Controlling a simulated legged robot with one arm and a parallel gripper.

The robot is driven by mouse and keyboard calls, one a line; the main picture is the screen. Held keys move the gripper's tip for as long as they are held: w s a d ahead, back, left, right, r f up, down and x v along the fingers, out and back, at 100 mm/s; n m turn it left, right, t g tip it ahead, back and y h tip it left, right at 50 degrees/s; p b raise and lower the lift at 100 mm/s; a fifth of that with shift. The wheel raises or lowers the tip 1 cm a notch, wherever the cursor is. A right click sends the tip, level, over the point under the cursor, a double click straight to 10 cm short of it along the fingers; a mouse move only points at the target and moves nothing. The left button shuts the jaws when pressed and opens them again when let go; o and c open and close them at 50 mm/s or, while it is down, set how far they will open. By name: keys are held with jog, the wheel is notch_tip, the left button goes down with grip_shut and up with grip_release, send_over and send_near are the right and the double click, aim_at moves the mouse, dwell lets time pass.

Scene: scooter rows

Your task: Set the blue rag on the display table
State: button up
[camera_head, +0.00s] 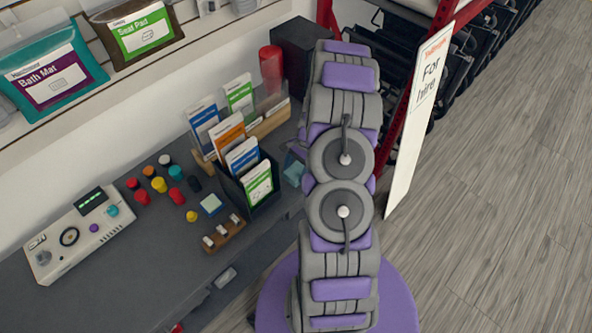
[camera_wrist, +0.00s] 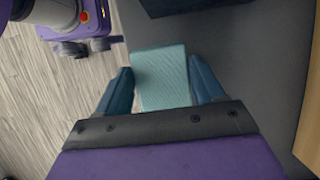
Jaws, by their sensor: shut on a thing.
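The light blue rag (camera_wrist: 160,85) sits between the two fingers of my gripper (camera_wrist: 160,76) in the wrist view, and the gripper is shut on it. In the head view the rag (camera_head: 293,173) shows as a small teal patch just left of my arm, over or near the right part of the grey table (camera_head: 105,300). The arm hides most of the gripper there. The grey tabletop (camera_wrist: 240,75) also shows beneath and right of the rag in the wrist view. I cannot tell whether the rag touches it.
A dark card holder (camera_head: 264,192) and a wooden leaflet rack (camera_head: 268,126) stand left of the rag. Several coloured knobs (camera_head: 160,184), a small blue block (camera_head: 211,205) and a control box (camera_head: 75,235) lie further left. A white "For hire" sign (camera_head: 418,130) stands right of my arm.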

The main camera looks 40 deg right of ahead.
aim_at(298, 163)
jog(key=w+d, duration=0.2)
jog(key=d, duration=0.1)
jog(key=shift+f, duration=0.35)
jog(key=shift+d+f, duration=0.2)
jog(key=shift+d, duration=0.05)
jog(key=x, duration=0.1)
jog(key=b+x, duration=0.1)
jog(key=x, duration=0.1)
jog(key=shift+d+f+b, duration=0.1)
jog(key=shift+d+b, duration=0.15)
jog(key=shift+b, duration=0.15)
jog(key=shift+a, duration=0.45)
jog(key=o, duration=0.6)
jog(key=shift+d, duration=0.15)
jog(key=o, duration=0.3)
jog(key=shift+d, duration=0.55)
jog(key=shift+o, duration=0.2)
jog(key=shift+a, duration=0.35)
jog(key=shift+r, duration=0.5)
jog(key=p+v, duration=0.3)
jog(key=v, duration=0.8)
jog(key=shift+d, duration=0.15)
jog(key=shift+d, duration=0.25)
